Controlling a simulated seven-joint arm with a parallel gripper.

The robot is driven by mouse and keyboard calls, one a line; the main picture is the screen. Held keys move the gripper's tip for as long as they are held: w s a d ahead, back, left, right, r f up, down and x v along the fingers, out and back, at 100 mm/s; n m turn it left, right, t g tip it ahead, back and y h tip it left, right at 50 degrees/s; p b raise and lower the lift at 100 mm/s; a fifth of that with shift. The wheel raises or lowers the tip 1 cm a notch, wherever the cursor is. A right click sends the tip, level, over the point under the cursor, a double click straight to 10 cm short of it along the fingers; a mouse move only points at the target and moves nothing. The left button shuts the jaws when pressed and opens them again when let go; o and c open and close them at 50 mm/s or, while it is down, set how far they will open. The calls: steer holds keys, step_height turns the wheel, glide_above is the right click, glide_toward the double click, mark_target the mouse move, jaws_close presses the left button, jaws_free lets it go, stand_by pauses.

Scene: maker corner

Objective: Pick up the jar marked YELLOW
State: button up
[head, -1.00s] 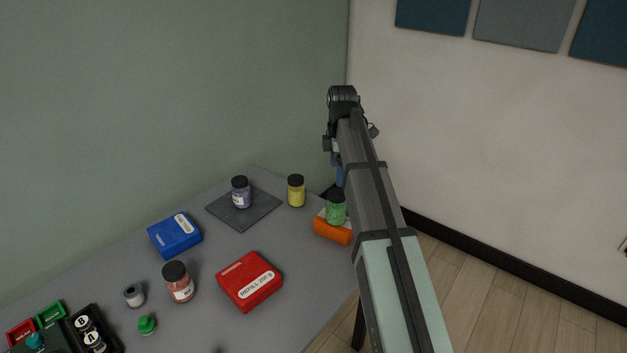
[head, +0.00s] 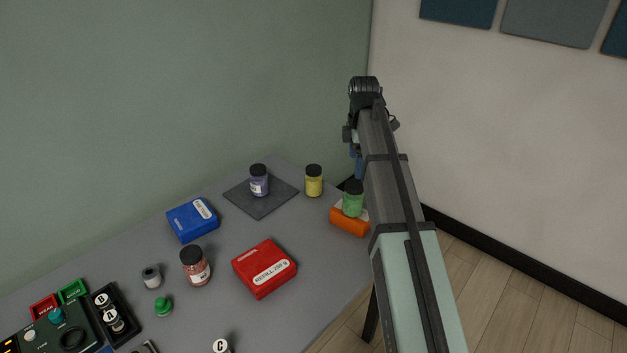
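A small jar with yellow contents and a black lid (head: 314,182) stands upright on the grey table, just right of a dark square mat (head: 273,202). Any marking on it is too small to read. My arm reaches up along the right side of the head view. A small blue part, apparently of my gripper (head: 357,166), shows behind the arm to the right of the yellow jar, apart from it in the picture. The fingertips are hidden, so I cannot tell whether they are open or shut.
A purple jar (head: 259,182) stands on the mat. A green jar (head: 353,199) stands by an orange box (head: 348,222), close to my arm. Walls border the table behind.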

steer(key=shift+a, duration=0.25)
steer(key=a+f, duration=0.1)
steer(key=a, duration=0.2)
steer(key=n, duration=0.4)
glide_above(314, 167)
step_height(314, 167, down, 4)
step_height(314, 167, down, 8)
steer(key=shift+r, duration=0.1)
steer(key=shift+s+f, duration=0.15)
steer(key=shift+f, duration=1.2)
steer(key=shift+s+f, duration=0.15)
steer(key=shift+f, duration=1.2)
